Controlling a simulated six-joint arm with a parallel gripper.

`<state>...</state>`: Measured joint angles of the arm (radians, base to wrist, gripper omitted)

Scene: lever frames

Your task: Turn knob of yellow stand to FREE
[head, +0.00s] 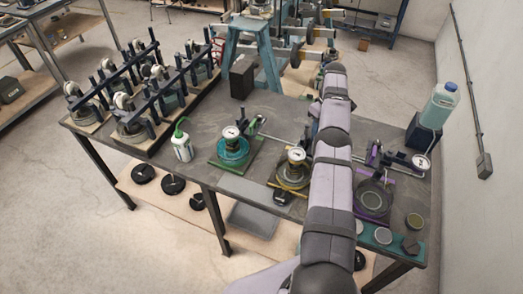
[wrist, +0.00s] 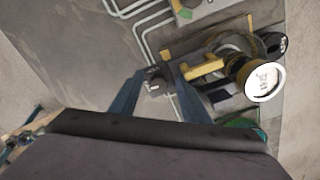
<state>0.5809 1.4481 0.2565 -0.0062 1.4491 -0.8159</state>
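The yellow stand (head: 291,174) is on the table left of my arm in the head view, with a round white-faced gauge on top. In the wrist view the yellow stand (wrist: 205,68) shows at the right, with its gauge (wrist: 265,80) facing the camera. A small dark grey knob (wrist: 155,84) with a light mark shows between my fingers; its setting is too small to read. My gripper (wrist: 158,73) is open, with a gap on both sides of the knob. I cannot tell its height above the knob. The gripper is hidden in the head view.
A teal stand (head: 232,148) is left of the yellow one, and a purple stand (head: 373,200) is right of my arm. A green-capped bottle (head: 182,143) stands at the left. Pale tubes (wrist: 146,42) run near the knob in the wrist view.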

